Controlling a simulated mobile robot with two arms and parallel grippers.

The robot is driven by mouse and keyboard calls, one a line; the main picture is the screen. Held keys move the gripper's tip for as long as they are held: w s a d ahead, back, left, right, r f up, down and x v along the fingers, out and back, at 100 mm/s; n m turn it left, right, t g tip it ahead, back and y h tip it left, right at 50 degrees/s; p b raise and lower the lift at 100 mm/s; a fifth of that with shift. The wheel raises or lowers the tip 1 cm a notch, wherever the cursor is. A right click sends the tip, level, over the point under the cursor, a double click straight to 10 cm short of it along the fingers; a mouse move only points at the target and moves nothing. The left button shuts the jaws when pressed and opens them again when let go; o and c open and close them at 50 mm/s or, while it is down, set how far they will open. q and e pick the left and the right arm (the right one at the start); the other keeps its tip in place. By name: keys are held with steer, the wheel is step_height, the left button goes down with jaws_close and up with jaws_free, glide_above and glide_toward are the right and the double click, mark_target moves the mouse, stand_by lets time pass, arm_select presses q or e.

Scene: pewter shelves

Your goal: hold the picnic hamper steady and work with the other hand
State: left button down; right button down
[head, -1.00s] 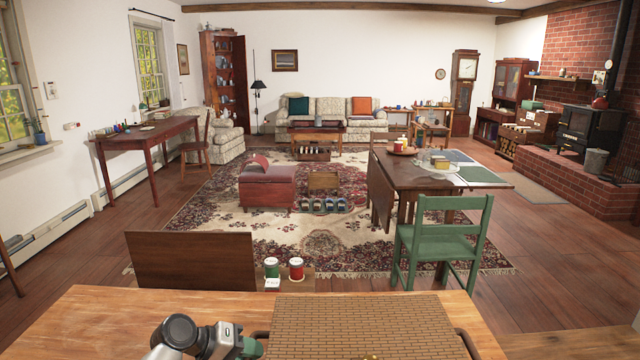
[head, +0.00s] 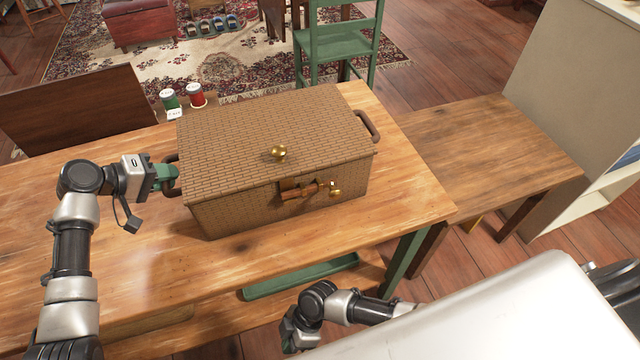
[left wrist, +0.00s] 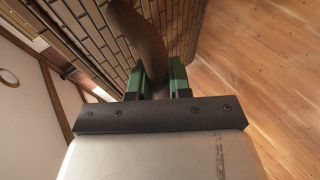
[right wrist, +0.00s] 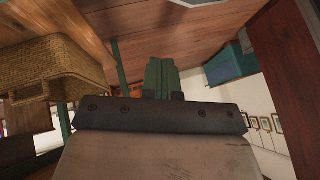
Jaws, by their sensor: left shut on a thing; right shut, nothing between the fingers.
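The picnic hamper (head: 235,135) is a brown woven box on the wooden table, with its lid down. A brass knob (head: 278,153) is on its lid near the front, and a wooden peg latch (head: 306,190) with a brass end is on its front. My left gripper (head: 168,176) is shut on the hamper's left handle (head: 172,187); the left wrist view shows the dark handle (left wrist: 140,45) between green fingers. My right gripper (head: 289,338) is low in front of the table, apart from the hamper. In the right wrist view its fingers (right wrist: 161,78) are together and empty.
Red and green tins (head: 196,96) stand behind the hamper. The wooden table (head: 420,190) is bare right of the hamper, with a lower wooden surface (head: 500,150) beyond. A green tray (head: 300,277) is below the front edge. A green chair (head: 335,45) stands behind.

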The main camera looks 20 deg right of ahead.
steer(key=s+a+r+n+g, duration=0.3)
steer(key=r+n, duration=0.2)
steer(key=r, duration=0.1)
steer(key=s+a+r+n+g, duration=0.2)
steer(key=r+n+g, duration=0.15)
steer(key=r, duration=0.35)
steer(key=w+a+r+n, duration=0.1)
steer(key=r+n, duration=0.2)
steer(key=r, duration=0.5)
steer(key=w+a+r+n+h, duration=0.1)
steer(key=a+r+n, duration=0.15)
steer(key=r, duration=0.55)
steer(key=w+a+r+n, duration=0.15)
steer(key=r+n, duration=0.25)
steer(key=r, duration=0.4)
steer(key=w+d+r+m+t+h, duration=0.3)
steer(key=w+d+m+t+h, duration=0.1)
steer(key=w+d+m, duration=0.4)
steer(key=w+d+r+m+t+h, duration=0.4)
steer(key=w+d+m, duration=0.4)
steer(key=w, duration=0.3)
steer(key=shift+d+r+m+t+h, duration=0.35)
steer(key=shift+d+t, duration=0.25)
steer(key=shift+t, duration=0.25)
steer(key=shift+f, duration=0.15)
